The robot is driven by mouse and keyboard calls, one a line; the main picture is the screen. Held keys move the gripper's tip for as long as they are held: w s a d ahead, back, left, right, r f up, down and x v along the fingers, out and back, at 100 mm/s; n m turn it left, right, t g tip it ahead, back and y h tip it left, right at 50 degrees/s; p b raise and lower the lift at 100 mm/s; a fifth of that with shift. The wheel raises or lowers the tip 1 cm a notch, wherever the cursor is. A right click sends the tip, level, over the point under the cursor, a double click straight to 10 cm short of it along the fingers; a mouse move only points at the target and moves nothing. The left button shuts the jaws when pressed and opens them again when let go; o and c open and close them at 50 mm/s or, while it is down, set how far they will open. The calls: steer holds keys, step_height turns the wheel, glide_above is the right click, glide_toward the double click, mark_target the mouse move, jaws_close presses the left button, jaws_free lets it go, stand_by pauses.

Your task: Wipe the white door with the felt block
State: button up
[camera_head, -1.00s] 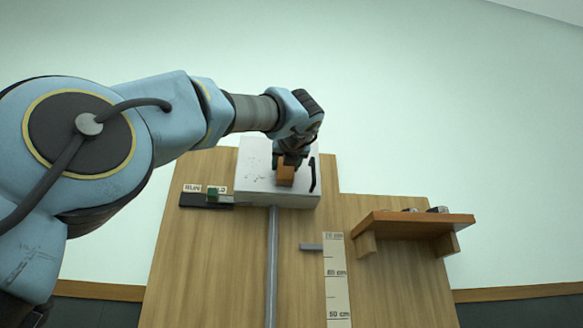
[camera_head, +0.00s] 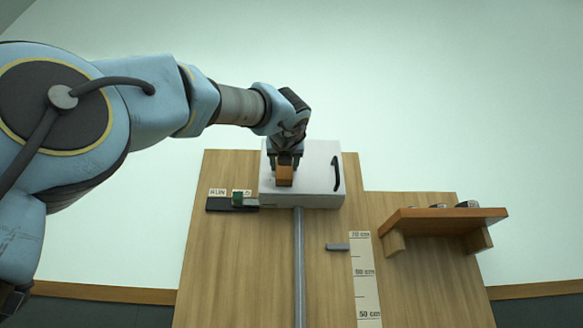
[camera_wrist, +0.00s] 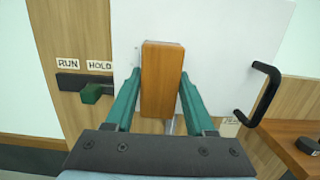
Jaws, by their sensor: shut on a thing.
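The white door (camera_head: 320,172) is the front of a box high on a wooden panel, with a black handle at its right side. It also fills the upper middle of the wrist view (camera_wrist: 215,50). The felt block (camera_head: 285,177) shows an orange-brown wooden back; in the wrist view (camera_wrist: 160,80) it stands upright between green fingers. My gripper (camera_wrist: 158,95) is shut on the block and holds it in front of the left part of the door. I cannot tell whether the block touches the door. Its felt face is hidden.
A black slider with a green knob (camera_wrist: 91,93) sits left of the door, under RUN and HOLD labels. A black handle (camera_wrist: 258,95) sticks out at right. A wooden shelf (camera_head: 445,214) holds small dark items. A grey pole (camera_head: 299,265) and a cm scale (camera_head: 364,280) are below.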

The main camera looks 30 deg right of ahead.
mark_target(313, 166)
steer(key=shift+w+a+f, duration=0.1)
steer(key=shift+w+a, duration=0.2)
steer(key=shift+a, duration=0.35)
steer(key=shift+w+a+r, duration=0.1)
steer(key=shift+w+a, duration=0.25)
steer(key=shift+a, duration=0.25)
steer(key=shift+w+a+f, duration=0.1)
steer(key=shift+w+a, duration=0.2)
steer(key=shift+a, duration=0.35)
steer(key=shift+s+r, duration=0.1)
steer(key=shift+r, duration=0.7)
steer(key=shift+s+d, duration=0.85)
steer(key=shift+d, duration=1)
steer(key=shift+s+d, duration=0.8)
steer(key=shift+d, duration=1)
steer(key=shift+s+d, duration=0.85)
steer(key=shift+d, duration=1)
steer(key=v, duration=0.6)
steer(key=shift+r, duration=0.4)
steer(key=v, duration=0.3)
steer(key=shift+r, duration=0.2)
